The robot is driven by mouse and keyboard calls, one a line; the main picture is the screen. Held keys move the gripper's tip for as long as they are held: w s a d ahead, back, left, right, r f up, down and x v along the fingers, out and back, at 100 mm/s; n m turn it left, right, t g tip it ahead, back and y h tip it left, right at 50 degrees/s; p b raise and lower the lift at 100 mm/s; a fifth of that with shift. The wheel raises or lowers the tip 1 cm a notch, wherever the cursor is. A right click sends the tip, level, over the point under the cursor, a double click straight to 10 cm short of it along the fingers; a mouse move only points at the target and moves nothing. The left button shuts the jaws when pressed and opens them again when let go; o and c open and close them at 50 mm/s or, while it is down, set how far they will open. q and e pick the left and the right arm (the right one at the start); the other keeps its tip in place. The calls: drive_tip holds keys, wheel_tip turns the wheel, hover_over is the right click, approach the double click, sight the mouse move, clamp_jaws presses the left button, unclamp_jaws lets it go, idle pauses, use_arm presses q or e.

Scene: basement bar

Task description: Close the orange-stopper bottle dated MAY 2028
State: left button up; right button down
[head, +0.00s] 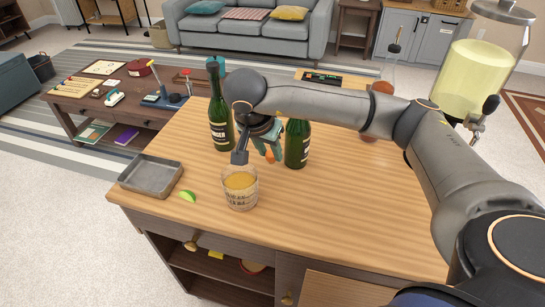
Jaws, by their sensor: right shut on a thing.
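Two green bottles stand upright on the wooden counter (330,180). The left green bottle (221,125) has a dark top. The right green bottle (297,145) has its neck and mouth hidden behind my right arm. Dates on the labels are too small to read. My right gripper (257,154) is low over the counter between the two bottles, pointing down behind the glass. It is shut on a small orange thing (270,156), which looks like the orange stopper and is partly covered by the fingers. My left gripper is not in view.
A patterned glass of amber drink (240,189) stands just in front of the right gripper. A lime wedge (187,196) and a grey metal tray (152,178) are at left. A large drink dispenser (482,75) is at right. The counter's front middle is clear.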

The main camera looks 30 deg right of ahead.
use_arm(q)
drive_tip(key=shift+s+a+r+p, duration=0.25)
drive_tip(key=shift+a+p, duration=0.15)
drive_tip(key=shift+p, duration=0.2)
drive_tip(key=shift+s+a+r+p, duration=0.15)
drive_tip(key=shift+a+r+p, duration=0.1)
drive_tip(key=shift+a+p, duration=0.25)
use_arm(e)
drive_tip(key=s+a+r, duration=0.1)
drive_tip(key=a+r, duration=0.1)
drive_tip(key=a, duration=0.1)
drive_tip(key=s+a+r, duration=0.2)
drive_tip(key=a+r, duration=0.1)
drive_tip(key=a, duration=0.1)
drive_tip(key=s+a+r, duration=0.2)
drive_tip(key=a+r, duration=0.1)
drive_tip(key=a, duration=0.1)
drive_tip(key=shift+s+a+r, duration=0.15)
drive_tip(key=shift+s+a, duration=0.05)
drive_tip(key=shift+a, duration=0.05)
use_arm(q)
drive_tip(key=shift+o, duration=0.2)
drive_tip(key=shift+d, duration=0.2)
